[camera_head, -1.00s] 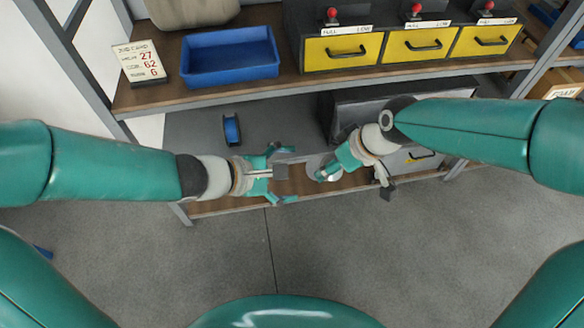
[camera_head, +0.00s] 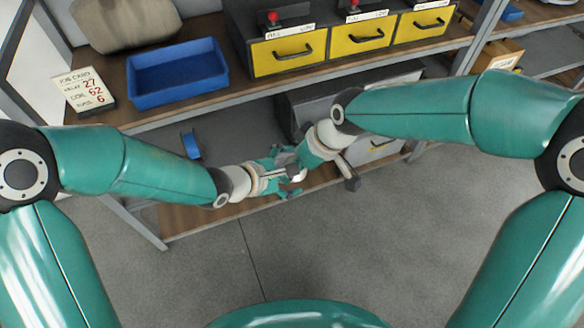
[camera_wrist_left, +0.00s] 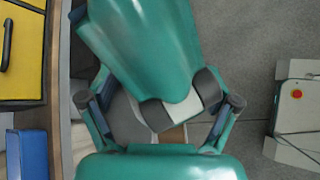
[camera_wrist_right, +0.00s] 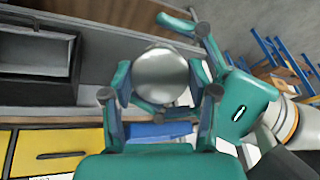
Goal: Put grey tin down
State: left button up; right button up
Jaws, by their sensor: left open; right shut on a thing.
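The grey tin (camera_wrist_right: 160,75) shows in the right wrist view as a round, shiny, silvery face. My right gripper (camera_wrist_right: 160,94) is shut on it, with a finger on either side. My left gripper (camera_wrist_left: 158,102) is open, and its spread fingers reach around the right gripper's front end in the left wrist view. In the head view the left gripper (camera_head: 286,172) and right gripper (camera_head: 303,163) meet in front of the lower shelf, and they mostly hide the tin. I cannot tell whether the left fingers touch the tin.
A blue tray (camera_head: 178,74) and a job card (camera_head: 84,91) are on the upper shelf (camera_head: 240,92), left of yellow drawers (camera_head: 290,52). A blue spool (camera_head: 191,145) is below. A dark box (camera_head: 300,112) is behind the right gripper. The floor (camera_head: 330,245) in front is clear.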

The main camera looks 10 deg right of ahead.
pick_arm(q)
jog(key=shift+w+d+f, duration=0.15)
jog(key=shift+d+f, duration=0.05)
jog(key=c, duration=1.4)
jog(key=shift+c, duration=0.2)
pick_arm(e)
jog(key=o, duration=1)
pick_arm(q)
jog(key=shift+c, duration=0.7)
pick_arm(e)
jog(key=o, duration=0.4)
jog(key=shift+o, duration=0.2)
jog(key=shift+r, duration=0.1)
